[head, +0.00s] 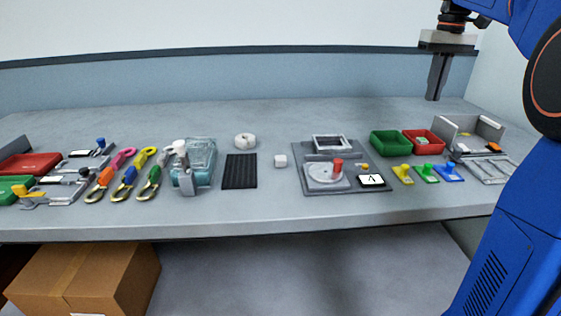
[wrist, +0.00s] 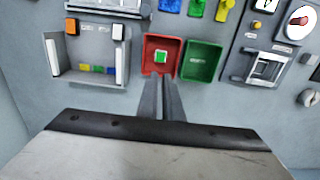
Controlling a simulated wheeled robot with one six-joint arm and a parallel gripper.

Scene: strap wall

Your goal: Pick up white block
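A small white block (head: 280,160) lies on the grey bench, just right of the black ribbed mat, in the head view. I cannot make it out surely in the wrist view. My gripper (head: 433,98) hangs pointing down over the back right of the bench, far to the right of the white block and above bench height. In the wrist view my gripper's fingers (wrist: 160,80) are close together with nothing between them. Another pale block (wrist: 160,56) with a green face sits in the red bin (wrist: 148,64), beyond the fingertips.
A black mat (head: 240,171) and white roll (head: 245,141) lie left of the white block. A green bin (head: 390,143) and grey bracket (head: 447,133) are further right. Bare bench lies behind and before the block.

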